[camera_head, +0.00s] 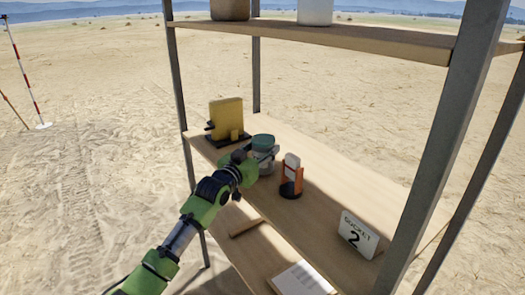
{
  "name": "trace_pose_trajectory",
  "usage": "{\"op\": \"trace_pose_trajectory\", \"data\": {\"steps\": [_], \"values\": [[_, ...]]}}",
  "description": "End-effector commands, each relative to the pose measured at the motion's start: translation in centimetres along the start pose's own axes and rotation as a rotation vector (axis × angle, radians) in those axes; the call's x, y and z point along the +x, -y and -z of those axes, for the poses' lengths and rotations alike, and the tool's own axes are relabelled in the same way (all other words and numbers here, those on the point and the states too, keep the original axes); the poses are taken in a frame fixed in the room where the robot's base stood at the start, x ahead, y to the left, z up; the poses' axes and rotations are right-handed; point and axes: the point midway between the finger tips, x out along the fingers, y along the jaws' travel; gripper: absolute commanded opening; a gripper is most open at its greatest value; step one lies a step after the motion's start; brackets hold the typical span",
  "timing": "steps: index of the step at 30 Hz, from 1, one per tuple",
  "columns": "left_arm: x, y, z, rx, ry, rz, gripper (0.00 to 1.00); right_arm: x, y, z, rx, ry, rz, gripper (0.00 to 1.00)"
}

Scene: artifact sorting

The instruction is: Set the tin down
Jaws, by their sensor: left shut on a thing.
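The tin (263,143), a small round container with a teal lid and a greyish body, is at the middle shelf board (335,185). My left arm reaches in from the lower left, and its gripper (262,160) is shut on the tin. The tin looks upright. My gripper and wrist hide part of its lower body, so I cannot tell whether its base touches the board. My right gripper is not in view.
A yellow block-like object (227,115) on a dark stand is left of the tin. An orange-and-white item (291,173) on a black base stands close right. Metal posts (440,150) and an upper board (360,42) frame the shelf.

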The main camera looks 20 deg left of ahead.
Motion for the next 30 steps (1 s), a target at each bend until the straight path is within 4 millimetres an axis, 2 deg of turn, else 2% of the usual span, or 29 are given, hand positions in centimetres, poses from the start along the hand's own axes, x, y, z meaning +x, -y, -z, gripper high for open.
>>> {"op": "trace_pose_trajectory", "data": {"steps": [4,14,15,16,17,30], "values": [[0.0,0.0,-0.9,-0.001,-0.004,0.0,0.2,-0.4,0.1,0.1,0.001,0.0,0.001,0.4],[0.0,0.0,-1.3,-0.001,-0.004,0.0,0.2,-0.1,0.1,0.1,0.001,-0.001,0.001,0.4],[0.0,0.0,-1.4,-0.001,-0.002,0.0,0.53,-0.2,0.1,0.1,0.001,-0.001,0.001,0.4],[0.0,0.0,-1.4,-0.001,-0.001,0.0,0.61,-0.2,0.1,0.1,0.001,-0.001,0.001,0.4],[0.0,0.0,-1.4,-0.001,-0.001,0.0,0.65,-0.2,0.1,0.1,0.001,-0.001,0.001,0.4],[-0.4,0.0,-1.2,-0.001,-0.002,-0.001,0.65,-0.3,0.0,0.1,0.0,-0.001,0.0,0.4]]}}
